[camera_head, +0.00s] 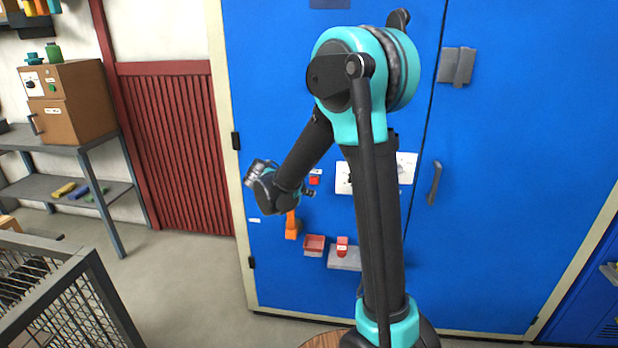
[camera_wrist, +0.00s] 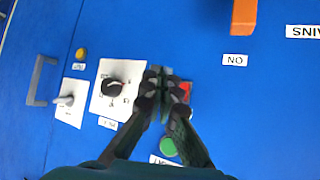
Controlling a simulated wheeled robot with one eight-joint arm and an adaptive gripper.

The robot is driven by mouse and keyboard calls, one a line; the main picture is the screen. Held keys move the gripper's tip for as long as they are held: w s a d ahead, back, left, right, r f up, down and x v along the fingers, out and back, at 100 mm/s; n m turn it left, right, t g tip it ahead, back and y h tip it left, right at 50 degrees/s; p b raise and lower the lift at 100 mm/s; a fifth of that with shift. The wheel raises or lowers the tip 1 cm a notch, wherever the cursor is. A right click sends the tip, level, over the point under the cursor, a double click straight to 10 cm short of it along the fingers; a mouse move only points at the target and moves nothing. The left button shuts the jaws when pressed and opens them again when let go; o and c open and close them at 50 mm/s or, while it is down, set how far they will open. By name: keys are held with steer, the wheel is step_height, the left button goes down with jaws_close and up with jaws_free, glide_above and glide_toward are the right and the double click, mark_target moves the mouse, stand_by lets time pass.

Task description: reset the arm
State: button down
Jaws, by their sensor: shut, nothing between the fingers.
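My arm reaches up and bends over to the left in front of a blue cabinet (camera_head: 480,200) in the head view. Its wrist end (camera_head: 265,187) hangs before the cabinet's left door, and the fingers are hard to make out there. In the wrist view my gripper (camera_wrist: 164,78) is shut and empty, its two fingertips together. The fingertips appear in front of the panel, between a black dial (camera_wrist: 113,88) on a white plate and a red button (camera_wrist: 185,90). I cannot tell whether they touch the panel. A green button (camera_wrist: 168,147) shows between the fingers.
An orange handle (camera_head: 291,225), a red tray (camera_head: 314,243) and a grey shelf (camera_head: 344,259) are on or against the cabinet front below the wrist. A mesh cage (camera_head: 75,300) stands at lower left. A brown box (camera_head: 75,100) sits on a grey rack.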

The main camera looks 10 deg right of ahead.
steer(key=s+d+f+n+g+y, duration=0.1)
steer(key=s+f+n+y, duration=0.1)
steer(key=s, duration=0.7)
steer(key=s+d+f+n+g+y, duration=0.1)
steer(key=s+d+f+n+y, duration=0.1)
steer(key=s, duration=0.8)
steer(key=s+d+f+n+y, duration=0.2)
steer(key=s+f+n+y, duration=0.2)
steer(key=s, duration=0.5)
steer(key=shift+s+f+n+g, duration=0.25)
steer(key=shift+f+n+g, duration=0.25)
steer(key=shift+n, duration=0.3)
steer(key=shift+d, duration=0.15)
